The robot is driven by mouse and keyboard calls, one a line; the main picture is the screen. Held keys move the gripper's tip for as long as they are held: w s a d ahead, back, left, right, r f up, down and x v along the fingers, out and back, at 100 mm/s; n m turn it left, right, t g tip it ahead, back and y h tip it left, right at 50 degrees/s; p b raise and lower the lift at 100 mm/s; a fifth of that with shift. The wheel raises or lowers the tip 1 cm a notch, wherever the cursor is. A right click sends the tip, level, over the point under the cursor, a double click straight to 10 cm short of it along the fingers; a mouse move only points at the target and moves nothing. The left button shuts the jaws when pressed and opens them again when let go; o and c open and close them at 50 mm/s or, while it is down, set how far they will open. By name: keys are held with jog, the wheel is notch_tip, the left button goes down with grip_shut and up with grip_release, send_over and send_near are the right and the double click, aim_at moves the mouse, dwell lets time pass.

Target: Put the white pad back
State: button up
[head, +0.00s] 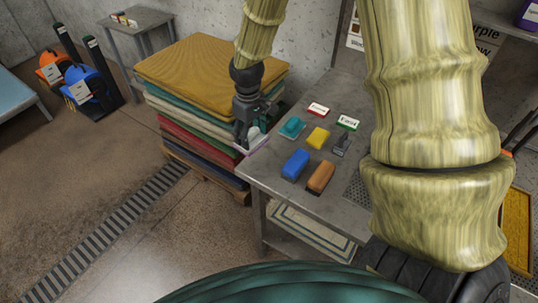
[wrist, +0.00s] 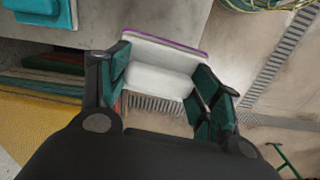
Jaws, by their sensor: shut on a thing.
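My gripper (head: 250,130) is shut on the white pad (wrist: 160,80), which has a purple edge. In the wrist view, the green finger pads of my gripper (wrist: 160,72) sit on either side of it. In the head view, the white pad (head: 254,138) shows below the fingers at the left edge of the grey metal table (head: 267,180), beside the rug stack. The wrist view shows floor and a drain grate beneath the pad, past the table edge. I cannot tell how high it is.
The table holds a teal pad (head: 292,127), yellow block (head: 318,138), blue block (head: 296,164), orange block (head: 321,177), a dark tool (head: 341,145), a red-edged card (head: 318,109) and a green-edged card (head: 348,122). A rug stack (head: 190,65) stands close on the left.

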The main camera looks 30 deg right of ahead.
jog(key=s+d+r+n, duration=0.1)
jog(key=s+d+r, duration=0.15)
jog(key=d, duration=0.35)
jog(key=shift+a+f+p, duration=0.15)
jog(key=shift+f+p, duration=0.7)
jog(key=shift+f, duration=1.7)
jog(key=shift+a+f+p, duration=0.1)
jog(key=shift+f+p, duration=0.7)
jog(key=shift+f, duration=1.7)
jog(key=shift+f, duration=0.15)
jog(key=o, duration=0.9)
jog(key=shift+o, duration=0.2)
jog(key=shift+r, duration=0.25)
notch_tip(320, 180, up, 12)
jog(key=b, duration=0.3)
jog(key=shift+b, duration=0.3)
jog(key=shift+f, duration=0.1)
